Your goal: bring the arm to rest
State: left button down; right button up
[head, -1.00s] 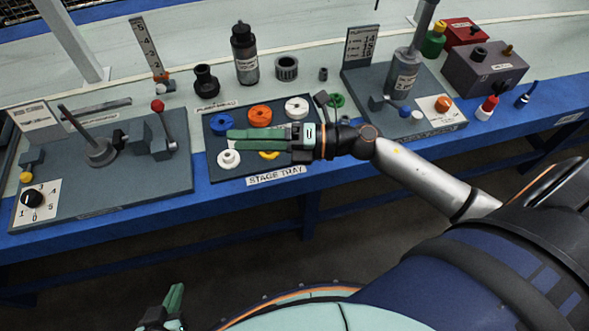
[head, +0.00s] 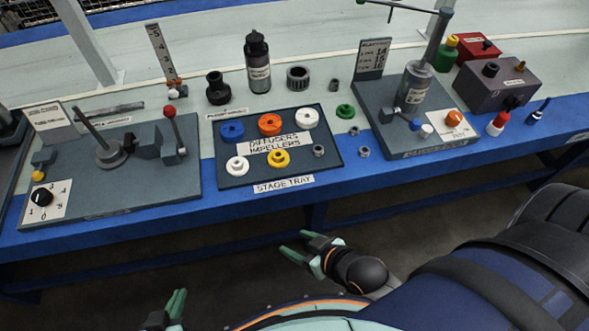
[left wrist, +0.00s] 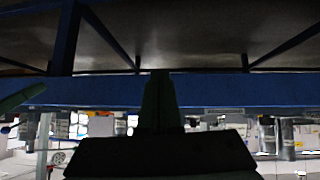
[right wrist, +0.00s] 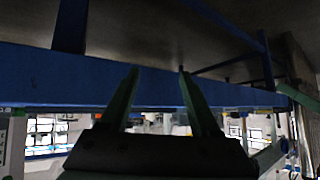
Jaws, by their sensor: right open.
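My right gripper (head: 293,242) hangs in front of the bench, below its front edge, in the head view. Its green fingers are apart and empty, and this also shows in the right wrist view (right wrist: 159,72). My left gripper (head: 178,293) is low at the bottom of the head view, clear of the bench. Its fingers are together with nothing between them in the left wrist view (left wrist: 160,76). The stage tray (head: 225,175) lies on the bench with blue, orange, white and yellow rings on it.
The blue bench edge (head: 330,185) runs above both grippers. On the bench stand a left fixture (head: 80,190) with a dial, a right fixture (head: 450,135) with a column, a dark bottle (head: 258,65) and a grey box (head: 495,85). The floor in front is clear.

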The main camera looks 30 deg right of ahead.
pick_arm(q)
notch_tip(320, 180, up, 13)
jog(key=s+a+p, duration=0.1)
jog(key=a+p, duration=0.1)
jog(key=p, duration=1.5)
jog(key=shift+s+a+r+n+y, duration=0.2)
jog(key=shift+a+n+y, duration=0.1)
jog(key=shift+a+y, duration=0.1)
pick_arm(e)
notch_tip(320, 180, up, 14)
jog(key=s+d, duration=0.1)
jog(key=d, duration=0.1)
jog(key=shift+d+f+h, duration=0.25)
jog(key=shift+d+h, duration=0.15)
